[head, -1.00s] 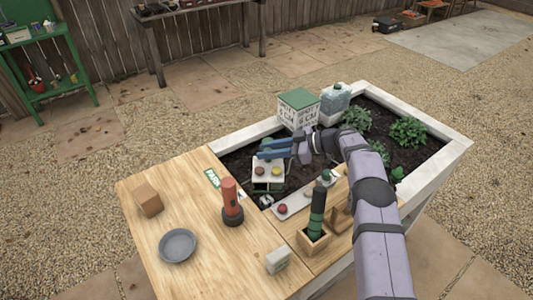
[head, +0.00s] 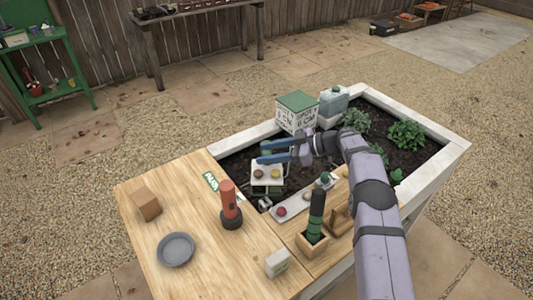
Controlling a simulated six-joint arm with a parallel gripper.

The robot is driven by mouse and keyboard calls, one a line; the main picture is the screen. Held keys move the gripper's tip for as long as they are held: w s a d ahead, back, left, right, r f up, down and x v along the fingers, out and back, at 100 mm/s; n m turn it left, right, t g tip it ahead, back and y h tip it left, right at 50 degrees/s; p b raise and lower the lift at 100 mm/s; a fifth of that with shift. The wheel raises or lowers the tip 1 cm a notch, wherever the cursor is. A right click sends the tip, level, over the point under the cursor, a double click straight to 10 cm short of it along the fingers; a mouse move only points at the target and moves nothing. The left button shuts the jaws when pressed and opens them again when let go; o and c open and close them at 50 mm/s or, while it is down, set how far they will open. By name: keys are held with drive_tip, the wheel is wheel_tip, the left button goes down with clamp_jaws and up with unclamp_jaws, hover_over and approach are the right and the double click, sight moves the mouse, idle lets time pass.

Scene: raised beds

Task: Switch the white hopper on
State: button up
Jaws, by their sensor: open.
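A low white unit (head: 260,183) with a reddish-brown round knob (head: 259,174) and a yellow one (head: 275,174) on its top stands on the dark soil of the raised bed. A white box with a green lid and printed lettering (head: 296,118) stands behind it at the bed's far edge. I cannot tell for certain which of the two is the white hopper. My gripper (head: 262,153) has its blue fingers apart, pointing left, above the back of the low unit. Something green shows between the fingers. They hold nothing that I can see, and contact is unclear.
A pale strip with a red button (head: 281,211) lies in front of the low unit. A red flashlight (head: 230,204), a grey dish (head: 176,249) and a wooden block (head: 146,203) stand on the wooden top. A dark green-banded cylinder (head: 316,215) rises from a wooden holder. Plants grow at right.

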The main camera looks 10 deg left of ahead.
drive_tip(key=b+v, duration=0.1)
drive_tip(key=v, duration=0.5)
drive_tip(key=shift+d, duration=0.3)
drive_tip(key=shift+r, duration=0.15)
